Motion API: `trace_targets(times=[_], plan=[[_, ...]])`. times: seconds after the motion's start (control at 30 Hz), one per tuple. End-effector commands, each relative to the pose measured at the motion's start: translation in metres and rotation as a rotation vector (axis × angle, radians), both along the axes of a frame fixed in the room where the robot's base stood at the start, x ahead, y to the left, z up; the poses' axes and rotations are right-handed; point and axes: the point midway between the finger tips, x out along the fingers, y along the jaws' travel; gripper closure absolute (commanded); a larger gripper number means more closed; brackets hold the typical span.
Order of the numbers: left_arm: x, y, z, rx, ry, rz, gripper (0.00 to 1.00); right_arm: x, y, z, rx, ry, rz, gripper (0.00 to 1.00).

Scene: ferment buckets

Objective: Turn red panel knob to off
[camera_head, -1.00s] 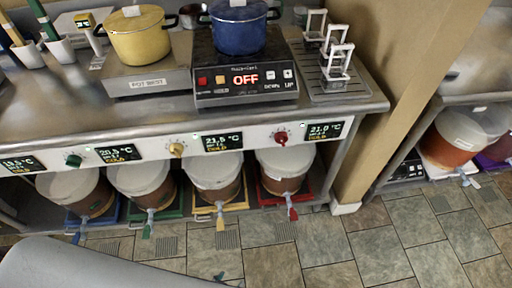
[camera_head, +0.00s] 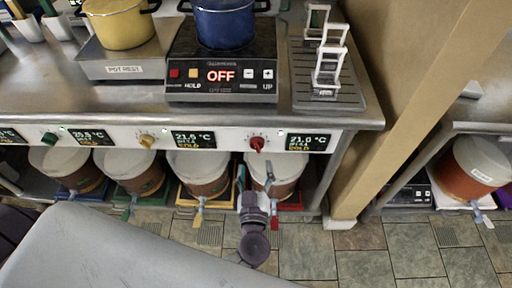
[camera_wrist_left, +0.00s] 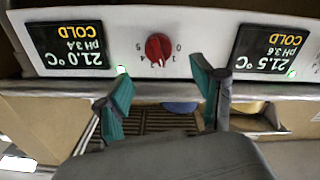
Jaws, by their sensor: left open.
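The red knob (camera_head: 256,144) is on the white panel strip under the counter's front edge, left of the 21.0 °C display (camera_head: 305,142). The red knob also shows upside down in the left wrist view (camera_wrist_left: 158,48), with small dial marks around it; I cannot tell its setting for sure. My left gripper (camera_head: 256,177) is below the knob in the head view, in front of the rightmost bucket. In the left wrist view the left gripper (camera_wrist_left: 160,85) has its two teal-padded fingers spread, with the knob between and beyond them, apart from both. My right gripper is not in view.
Yellow (camera_head: 146,141) and green (camera_head: 49,138) knobs are on the same strip. A hot plate (camera_head: 220,75) reading OFF, with a blue pot (camera_head: 225,25), stands on the counter above. Several lidded buckets stand below. A tan post (camera_head: 400,110) is to the right.

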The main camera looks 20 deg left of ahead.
Motion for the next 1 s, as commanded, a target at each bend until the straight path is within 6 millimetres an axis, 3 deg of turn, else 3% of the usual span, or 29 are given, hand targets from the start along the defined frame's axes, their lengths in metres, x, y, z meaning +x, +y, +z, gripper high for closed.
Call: trace_targets(times=[0.1,0.33,0.77,1.0], plan=[[0.026,0.007,0.001,0.003,-0.003,-0.001,0.32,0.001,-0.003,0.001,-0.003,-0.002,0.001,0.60],[0.059,0.017,0.000,0.003,-0.002,0.000,0.32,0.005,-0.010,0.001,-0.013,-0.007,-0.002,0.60],[0.069,0.020,-0.001,0.001,0.001,-0.001,0.32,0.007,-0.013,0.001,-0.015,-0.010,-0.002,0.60],[0.069,0.020,-0.001,0.001,0.001,-0.001,0.69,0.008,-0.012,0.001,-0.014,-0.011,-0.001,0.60]])
